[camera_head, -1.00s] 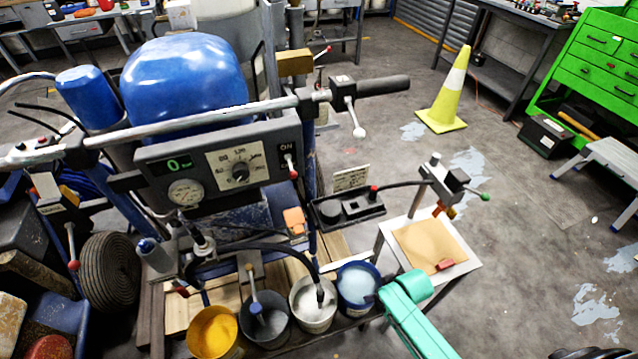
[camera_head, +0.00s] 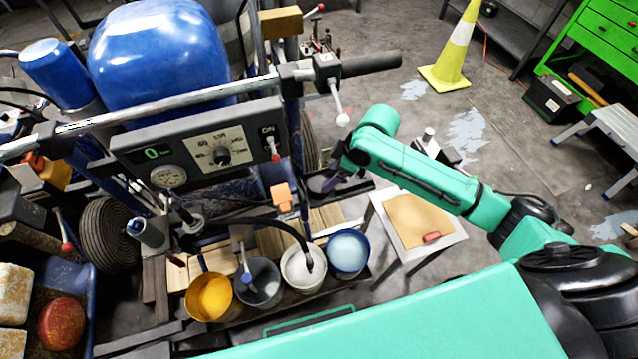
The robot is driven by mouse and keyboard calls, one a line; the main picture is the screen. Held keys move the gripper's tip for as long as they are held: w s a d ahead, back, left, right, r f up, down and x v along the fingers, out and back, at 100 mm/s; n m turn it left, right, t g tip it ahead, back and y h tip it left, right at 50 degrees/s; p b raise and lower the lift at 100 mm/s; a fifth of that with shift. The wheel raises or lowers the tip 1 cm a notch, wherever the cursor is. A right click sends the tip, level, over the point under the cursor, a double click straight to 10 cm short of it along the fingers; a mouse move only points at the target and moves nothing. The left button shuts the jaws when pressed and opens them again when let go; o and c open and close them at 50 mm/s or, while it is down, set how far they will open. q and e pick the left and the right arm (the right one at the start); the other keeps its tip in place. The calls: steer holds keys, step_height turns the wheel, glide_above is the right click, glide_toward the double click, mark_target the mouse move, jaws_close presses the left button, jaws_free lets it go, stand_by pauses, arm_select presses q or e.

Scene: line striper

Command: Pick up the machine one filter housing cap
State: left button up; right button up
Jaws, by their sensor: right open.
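The line striper, the machine (camera_head: 220,150), stands at left centre with its blue tank, handlebar and grey control panel. My right gripper (camera_head: 334,186) is open just right of the control panel, above a black tray (camera_head: 362,190). A dark round part (camera_head: 319,184) lies in that tray, close beside the fingertips. It may be the filter housing cap, but I cannot tell for sure. The gripper and forearm hide part of the tray. I cannot tell whether the fingers touch anything. My left gripper is not in view.
Paint buckets, one yellow (camera_head: 209,297) and one blue-rimmed (camera_head: 348,253), stand below the panel. A small stand with a tan top (camera_head: 418,221) is under my right forearm. A yellow cone (camera_head: 452,50) and a green cabinet (camera_head: 606,45) are farther back.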

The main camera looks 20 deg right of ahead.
mark_target(323, 185)
steer(key=p+x, duration=0.1)
steer(key=x, duration=0.6)
steer(key=shift+w+f, duration=0.1)
steer(key=shift+f, duration=0.2)
steer(key=c, duration=1)
